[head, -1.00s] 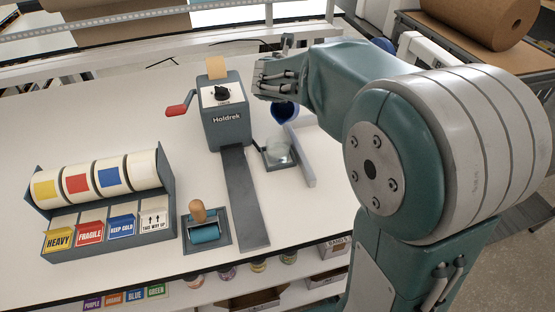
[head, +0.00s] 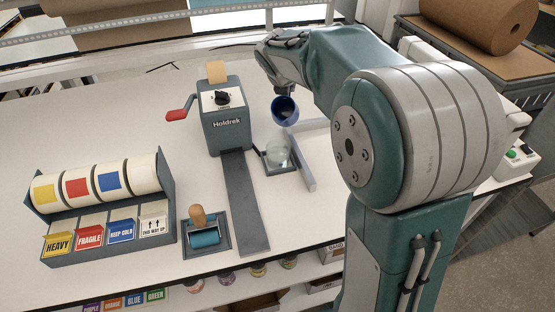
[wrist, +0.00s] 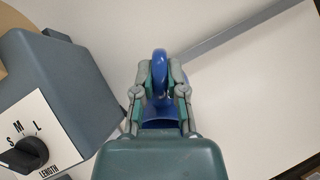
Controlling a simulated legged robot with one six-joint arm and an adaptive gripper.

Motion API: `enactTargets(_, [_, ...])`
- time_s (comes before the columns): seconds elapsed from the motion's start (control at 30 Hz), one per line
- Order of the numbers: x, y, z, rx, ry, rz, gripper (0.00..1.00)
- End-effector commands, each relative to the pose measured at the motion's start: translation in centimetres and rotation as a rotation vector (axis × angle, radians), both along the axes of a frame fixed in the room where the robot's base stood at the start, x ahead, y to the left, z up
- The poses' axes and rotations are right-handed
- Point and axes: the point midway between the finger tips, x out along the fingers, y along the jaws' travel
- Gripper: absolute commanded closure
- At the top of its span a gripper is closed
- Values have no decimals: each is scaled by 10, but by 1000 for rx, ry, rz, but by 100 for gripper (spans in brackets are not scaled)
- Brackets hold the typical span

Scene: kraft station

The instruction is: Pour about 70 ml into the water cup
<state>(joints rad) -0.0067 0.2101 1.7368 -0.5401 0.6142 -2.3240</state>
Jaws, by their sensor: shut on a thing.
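A blue jug (head: 285,111) hangs from my gripper (head: 284,92) just right of the Holdrek machine in the head view. Its open mouth tips toward the camera, and what is inside it is hard to tell. In the wrist view my gripper (wrist: 160,95) is shut on the jug's blue handle (wrist: 160,70). A clear cup (head: 278,154) stands on a small dark tray (head: 266,165) in front of and below the jug. I cannot make out a water level in the cup or any stream.
The grey Holdrek machine (head: 225,125) with a red crank (head: 178,114) stands left of the cup. A grey bar (head: 304,165) lies right of the cup. A label dispenser (head: 100,205) and a roller (head: 205,232) are at the front left.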

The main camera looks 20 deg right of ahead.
Motion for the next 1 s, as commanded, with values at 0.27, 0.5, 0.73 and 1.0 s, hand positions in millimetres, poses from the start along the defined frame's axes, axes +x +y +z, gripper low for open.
enactTargets(0.27, [14,-7,-6,59,115,-2,100])
enactTargets(0.5, [27,-13,-9,105,213,-1,100])
enactTargets(0.73, [37,-18,-14,151,304,-1,100])
enactTargets(1.0, [48,-22,-20,200,405,2,100])
